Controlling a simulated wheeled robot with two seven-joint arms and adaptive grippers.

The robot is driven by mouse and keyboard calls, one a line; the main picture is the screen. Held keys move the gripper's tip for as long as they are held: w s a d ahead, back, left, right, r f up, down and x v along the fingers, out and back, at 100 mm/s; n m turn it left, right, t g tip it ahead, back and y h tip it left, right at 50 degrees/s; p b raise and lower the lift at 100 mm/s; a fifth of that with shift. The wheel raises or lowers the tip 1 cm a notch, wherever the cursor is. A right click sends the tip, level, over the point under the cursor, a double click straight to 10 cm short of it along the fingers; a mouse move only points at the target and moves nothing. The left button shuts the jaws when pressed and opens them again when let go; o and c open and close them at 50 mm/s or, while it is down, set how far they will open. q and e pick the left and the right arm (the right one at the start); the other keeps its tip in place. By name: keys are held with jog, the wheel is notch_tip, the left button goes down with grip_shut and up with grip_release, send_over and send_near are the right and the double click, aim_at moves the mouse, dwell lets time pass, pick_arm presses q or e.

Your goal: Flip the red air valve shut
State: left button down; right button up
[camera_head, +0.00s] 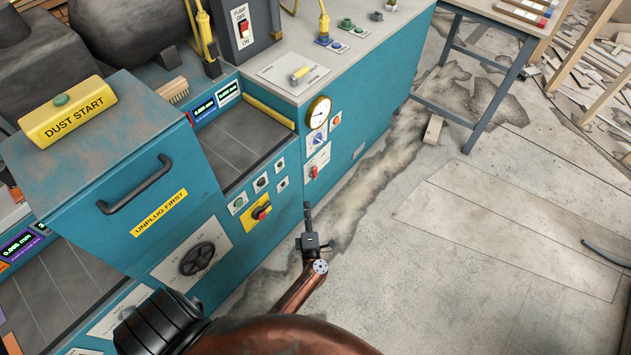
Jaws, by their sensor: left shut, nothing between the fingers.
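A small red lever (313,172), which looks like the red air valve, sits on a white plate on the teal cabinet's front, below the round gauge. The lever stands roughly upright in the picture. My left gripper (307,208) is shut and empty. Its fingertips point up the picture and show a little below the lever, apart from it in the picture; the depth gap is hard to tell. My right gripper is not in view.
A yellow plate with a red-and-black rotary switch (261,212) is left of my gripper. A black handwheel (197,258) is lower left. A round gauge (318,111) and blue dial (317,138) are above the lever. The floor (450,260) at right is mostly open.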

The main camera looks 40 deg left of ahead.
aim_at(313, 172)
pick_arm(q)
jog(key=shift+r, duration=0.15)
